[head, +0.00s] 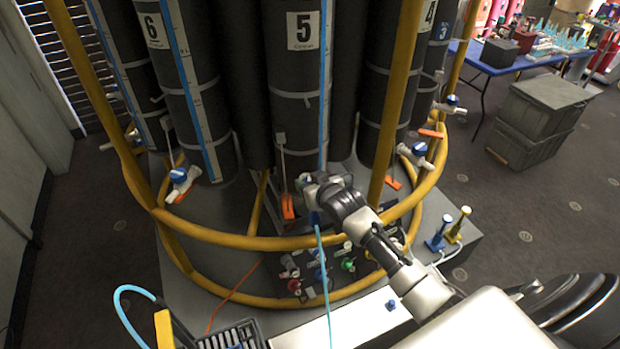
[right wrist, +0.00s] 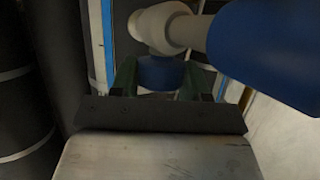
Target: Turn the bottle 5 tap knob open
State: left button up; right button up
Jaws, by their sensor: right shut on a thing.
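Bottle 5 (head: 290,110) is a tall black cylinder with a white "5" label and a blue-edged scale strip, standing behind the yellow ring rail in the head view. My right gripper (head: 312,190) is at its foot, reaching in over the rail, and hides most of the tap in the head view. In the right wrist view, the blue tap knob (right wrist: 160,72) sits between the two fingers of the right gripper (right wrist: 160,82), which is shut on it. The white tap body (right wrist: 165,27) shows just beyond the knob. My left gripper is not in view.
Yellow rails (head: 265,242) circle the bottles close to my right arm. Neighbouring taps (head: 180,178) have blue knobs. An orange tag (head: 287,207) hangs left of the gripper. A valve panel (head: 310,275) lies below. In the wrist view, a large blue part (right wrist: 268,52) is close at right.

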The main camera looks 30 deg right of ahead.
jog(key=shift+r+n+y, duration=0.1)
jog(key=shift+n+y, duration=0.4)
jog(key=shift+y, duration=0.1)
jog(key=o, duration=0.9)
jog(key=shift+w, duration=0.1)
jog(key=shift+b+v, duration=1.1)
jog(key=shift+v, duration=4.3)
